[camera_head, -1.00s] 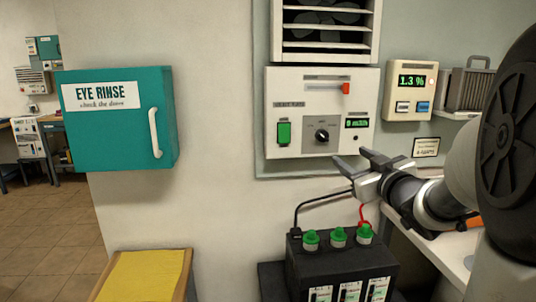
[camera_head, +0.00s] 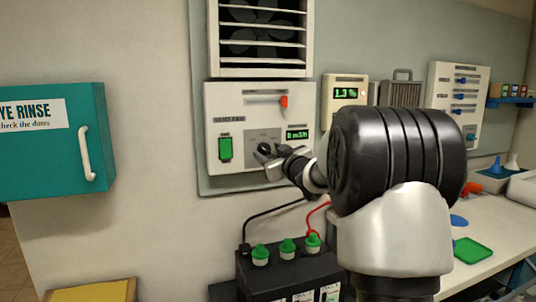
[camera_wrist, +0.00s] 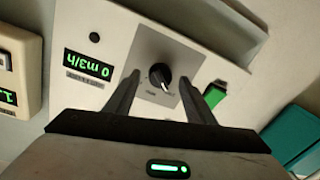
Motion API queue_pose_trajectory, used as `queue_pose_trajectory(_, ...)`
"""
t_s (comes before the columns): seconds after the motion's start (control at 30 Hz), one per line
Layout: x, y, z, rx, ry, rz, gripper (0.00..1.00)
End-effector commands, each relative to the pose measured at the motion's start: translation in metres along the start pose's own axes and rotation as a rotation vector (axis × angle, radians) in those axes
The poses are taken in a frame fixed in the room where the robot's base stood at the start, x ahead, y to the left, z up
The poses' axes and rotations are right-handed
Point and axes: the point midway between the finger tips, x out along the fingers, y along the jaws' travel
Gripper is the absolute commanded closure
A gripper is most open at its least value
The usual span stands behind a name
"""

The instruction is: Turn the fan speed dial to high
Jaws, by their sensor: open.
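The fan speed dial (camera_wrist: 160,76) is a small black knob with a white mark, set on a grey plate of the white fan control panel (camera_head: 222,101). In the wrist view my gripper (camera_wrist: 169,88) is open, with one finger on each side of the dial and a gap on both sides. In the head view my gripper (camera_head: 268,157) is in front of the dial and partly covers it. The panel's display (camera_wrist: 88,66) reads 0 m3/h. A green switch (camera_head: 225,148) is at the left of the panel in the head view.
A louvred fan vent (camera_head: 262,40) is above the panel. A battery (camera_head: 290,272) with green caps and a red and a black cable stands below. A teal eye rinse cabinet (camera_head: 55,150) hangs at left; a meter (camera_head: 345,93) is right of the panel.

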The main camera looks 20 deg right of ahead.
Motion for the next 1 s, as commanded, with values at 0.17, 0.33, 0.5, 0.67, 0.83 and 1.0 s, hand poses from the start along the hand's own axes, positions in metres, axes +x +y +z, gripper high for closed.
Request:
queue_pose_trajectory(0.17, 0.0084, -0.0006, -0.0001, 0.000, 0.001, -0.001, 0.50)
queue_pose_trajectory(0.33, 0.0086, -0.0006, -0.0003, 0.000, 0.000, -0.001, 0.50)
queue_pose_trajectory(0.5, 0.0084, -0.0005, -0.0002, 0.000, 0.000, 0.000, 0.69)
queue_pose_trajectory(0.67, 0.0083, -0.0005, -0.0003, 0.000, 0.001, -0.001, 0.92)
queue_pose_trajectory(0.83, 0.0082, -0.0003, -0.0007, 0.010, 0.001, 0.000, 0.91)
queue_pose_trajectory(1.0, 0.0081, 0.0004, -0.0016, 0.059, 0.003, 0.001, 0.91)
